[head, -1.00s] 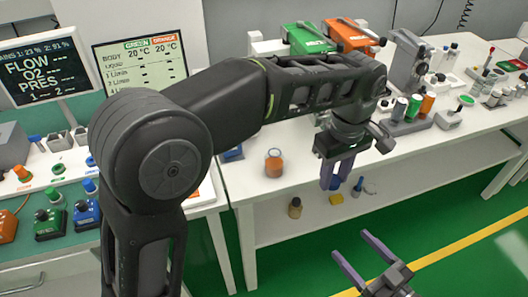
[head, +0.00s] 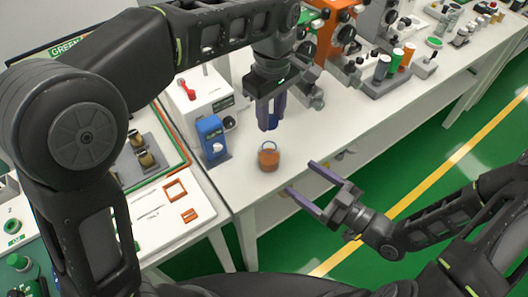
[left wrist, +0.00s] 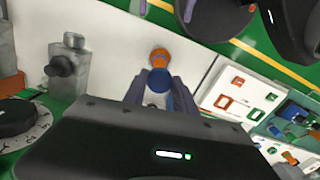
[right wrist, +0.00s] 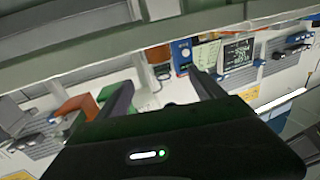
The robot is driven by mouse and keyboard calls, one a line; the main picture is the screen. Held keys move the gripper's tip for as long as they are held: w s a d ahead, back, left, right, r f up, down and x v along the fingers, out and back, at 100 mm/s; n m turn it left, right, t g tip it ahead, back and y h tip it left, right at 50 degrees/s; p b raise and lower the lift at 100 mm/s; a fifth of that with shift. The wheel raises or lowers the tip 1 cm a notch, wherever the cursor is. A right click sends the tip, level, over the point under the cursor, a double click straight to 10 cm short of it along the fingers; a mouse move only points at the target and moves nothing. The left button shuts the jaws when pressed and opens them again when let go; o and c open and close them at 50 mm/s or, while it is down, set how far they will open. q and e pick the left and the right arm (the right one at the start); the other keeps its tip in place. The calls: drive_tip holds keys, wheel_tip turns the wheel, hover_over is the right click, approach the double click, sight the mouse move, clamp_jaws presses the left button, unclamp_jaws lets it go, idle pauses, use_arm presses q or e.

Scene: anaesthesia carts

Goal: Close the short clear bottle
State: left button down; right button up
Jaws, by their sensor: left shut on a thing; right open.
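The short clear bottle (head: 268,160) with orange contents stands upright, open-topped, near the front edge of the white table. It also shows in the left wrist view (left wrist: 161,57). My left gripper (head: 270,126) points down above the bottle and is shut on a blue cap (head: 272,121). The blue cap also shows between the fingers in the left wrist view (left wrist: 158,82). A small gap seems to lie between cap and bottle. My right gripper (head: 300,177) is open and empty, to the right of the bottle, its fingers pointing towards it.
A blue device (head: 212,138) stands on the white table (head: 238,182) left of the bottle. A white box (head: 200,100) is behind it. An orange machine (head: 333,30) and grey holders (head: 385,80) stand farther back right. The table right of my left gripper is fairly clear.

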sight(278, 161)
drive_tip(key=shift+w+a, duration=0.1)
drive_tip(key=x, duration=1.1)
drive_tip(key=shift+w+a, duration=0.25)
drive_tip(key=shift+a, duration=0.1)
clamp_jaws()
idle(0.5)
